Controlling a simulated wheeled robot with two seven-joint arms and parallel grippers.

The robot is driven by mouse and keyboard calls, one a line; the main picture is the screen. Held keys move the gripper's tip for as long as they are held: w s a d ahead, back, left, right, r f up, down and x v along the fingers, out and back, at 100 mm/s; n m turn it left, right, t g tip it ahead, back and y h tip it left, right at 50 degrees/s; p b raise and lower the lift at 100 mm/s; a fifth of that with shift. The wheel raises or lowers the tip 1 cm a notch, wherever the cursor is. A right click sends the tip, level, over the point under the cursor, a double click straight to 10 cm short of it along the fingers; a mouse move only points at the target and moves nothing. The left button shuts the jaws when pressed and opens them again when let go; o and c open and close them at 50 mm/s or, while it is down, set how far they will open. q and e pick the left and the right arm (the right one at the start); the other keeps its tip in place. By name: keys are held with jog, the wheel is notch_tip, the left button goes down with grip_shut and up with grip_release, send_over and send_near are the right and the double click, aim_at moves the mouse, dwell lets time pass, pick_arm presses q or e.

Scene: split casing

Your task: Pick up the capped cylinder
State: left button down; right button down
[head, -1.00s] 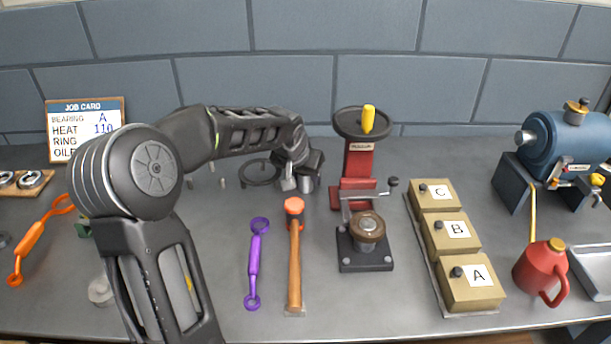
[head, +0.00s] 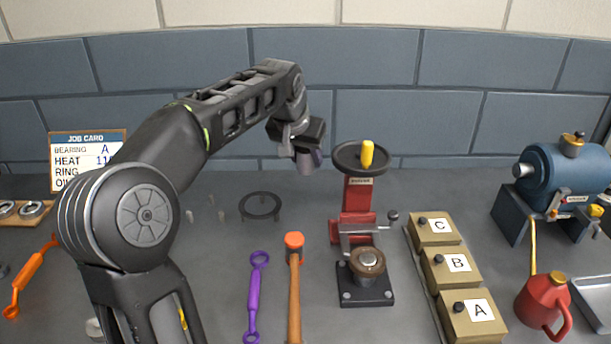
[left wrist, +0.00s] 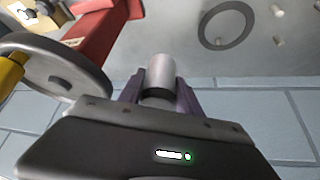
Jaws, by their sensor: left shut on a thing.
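The capped cylinder (left wrist: 160,72) is a light grey metal cylinder with a dark band, seen in the left wrist view between two purple-grey fingers. My left gripper (left wrist: 158,95) is shut on it. In the head view the left gripper (head: 307,152) is raised above the back of the bench, just left of the red press's handwheel, with the grey cylinder (head: 306,166) hanging below it, clear of the bench. The fingers hide part of the cylinder. My right gripper is not in view.
The red press (head: 358,205) with its dark handwheel (head: 347,158) stands close on the right. A dark ring stand (head: 260,206) and small pegs are at the left. A hammer (head: 294,270), a purple wrench (head: 255,295) and boxes A, B, C lie nearer.

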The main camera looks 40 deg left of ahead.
pick_arm(q)
jog(key=shift+r, duration=1.15)
